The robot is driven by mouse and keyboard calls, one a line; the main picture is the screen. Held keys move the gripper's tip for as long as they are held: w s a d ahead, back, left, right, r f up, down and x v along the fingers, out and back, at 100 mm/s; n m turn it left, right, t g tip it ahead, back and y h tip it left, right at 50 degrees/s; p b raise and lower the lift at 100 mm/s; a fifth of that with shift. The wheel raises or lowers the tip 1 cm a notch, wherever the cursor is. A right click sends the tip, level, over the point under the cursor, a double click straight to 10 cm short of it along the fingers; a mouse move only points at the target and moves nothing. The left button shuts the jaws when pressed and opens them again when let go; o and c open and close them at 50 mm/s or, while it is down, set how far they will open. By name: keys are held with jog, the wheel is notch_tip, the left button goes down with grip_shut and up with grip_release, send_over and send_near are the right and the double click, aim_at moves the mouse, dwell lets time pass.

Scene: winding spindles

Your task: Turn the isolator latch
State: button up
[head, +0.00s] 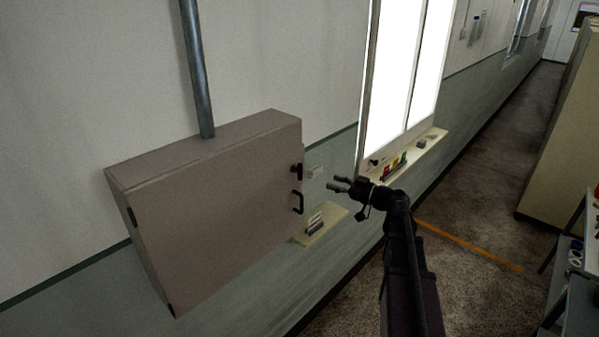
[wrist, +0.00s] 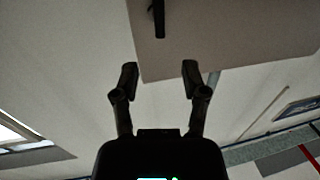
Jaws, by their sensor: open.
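A grey-brown wall cabinet (head: 215,215) has two black fittings at the right edge of its door. The upper one is a small latch (head: 297,171); below it is a bow-shaped pull handle (head: 298,203). My gripper (head: 336,183) is open and empty, to the right of these fittings and apart from them, its fingers toward the cabinet. In the wrist view my gripper (wrist: 160,72) shows two spread fingers with nothing between. A dark bar-shaped fitting (wrist: 158,18) at the top edge is cut off, on the cabinet face (wrist: 225,35); I cannot tell which fitting it is.
A metal conduit (head: 197,70) rises from the cabinet top. A small ledge (head: 328,228) with items sits beyond the cabinet's right side. A window sill (head: 430,142) holds coloured items behind my gripper. The corridor floor (head: 470,215) is open on the right.

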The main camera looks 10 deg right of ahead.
aim_at(300, 171)
jog(key=x, duration=1.2)
jog(key=shift+w+a, duration=0.3)
jog(key=shift+c, duration=0.2)
grip_shut()
